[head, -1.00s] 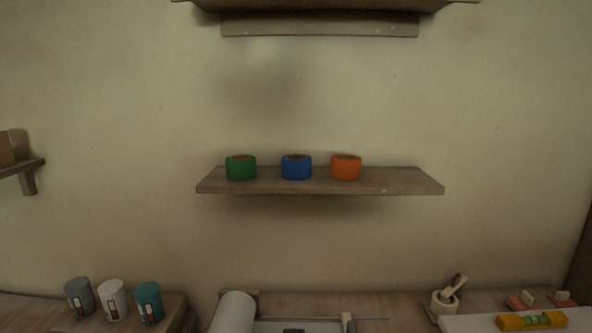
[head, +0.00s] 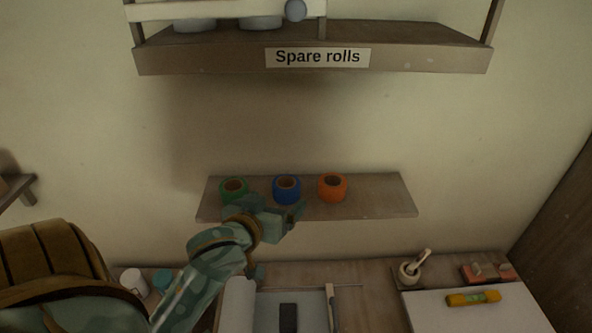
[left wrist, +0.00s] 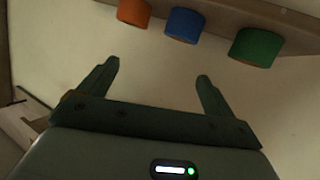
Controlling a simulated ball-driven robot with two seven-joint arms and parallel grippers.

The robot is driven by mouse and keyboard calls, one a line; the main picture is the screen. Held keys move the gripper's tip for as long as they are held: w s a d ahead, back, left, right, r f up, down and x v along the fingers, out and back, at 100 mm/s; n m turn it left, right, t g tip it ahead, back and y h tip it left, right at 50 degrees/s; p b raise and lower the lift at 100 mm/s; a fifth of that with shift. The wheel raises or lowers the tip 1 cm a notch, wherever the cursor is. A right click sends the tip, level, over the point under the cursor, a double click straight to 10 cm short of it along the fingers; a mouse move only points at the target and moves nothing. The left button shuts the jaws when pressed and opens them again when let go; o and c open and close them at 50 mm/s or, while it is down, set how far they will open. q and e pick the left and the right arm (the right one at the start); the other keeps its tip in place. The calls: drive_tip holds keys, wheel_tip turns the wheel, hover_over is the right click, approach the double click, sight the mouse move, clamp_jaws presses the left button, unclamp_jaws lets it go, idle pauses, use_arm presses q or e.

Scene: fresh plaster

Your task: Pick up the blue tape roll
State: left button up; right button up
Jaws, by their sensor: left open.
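The blue tape roll (head: 287,188) stands on the middle shelf, between a green roll (head: 233,188) and an orange roll (head: 332,186). My left gripper (head: 276,209) is open and empty, in front of the shelf and just below the blue roll in the head view. In the left wrist view the blue roll (left wrist: 183,25) is beyond the open fingers (left wrist: 158,70), with the orange roll (left wrist: 134,12) to its left and the green roll (left wrist: 256,46) to its right. The fingers touch no roll that I can see. My right gripper is not in view.
The wooden shelf (head: 385,200) has free room right of the orange roll. Above it hangs an upper shelf (head: 200,58) labelled "Spare rolls". Below is a bench with a mortar and pestle (head: 412,268), a yellow level (head: 472,298) and cans at left.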

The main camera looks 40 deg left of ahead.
sight(282, 190)
use_arm(q)
drive_tip(key=shift+g+y, duration=0.5)
drive_tip(key=shift+g, duration=0.2)
drive_tip(key=x, duration=0.3)
drive_tip(key=a+f+x, duration=0.1)
drive_tip(key=x, duration=0.3)
drive_tip(key=s+p+x, duration=0.1)
drive_tip(key=x, duration=0.2)
drive_tip(key=shift+w+a+f, duration=0.1)
drive_tip(key=shift+a+f, duration=0.15)
drive_tip(key=shift+w+a+f, duration=0.1)
drive_tip(key=shift+w+a, duration=0.05)
drive_tip(key=shift+w, duration=0.15)
drive_tip(key=x, duration=0.3)
drive_tip(key=p+x, duration=0.1)
drive_tip(key=shift+w+a+f, duration=0.2)
drive_tip(key=shift+w+a, duration=0.05)
drive_tip(key=shift+a, duration=0.15)
drive_tip(key=shift+s+d, duration=0.1)
drive_tip(key=shift+d, duration=0.05)
drive_tip(key=shift+c, duration=0.9)
drive_tip(key=c, duration=0.9)
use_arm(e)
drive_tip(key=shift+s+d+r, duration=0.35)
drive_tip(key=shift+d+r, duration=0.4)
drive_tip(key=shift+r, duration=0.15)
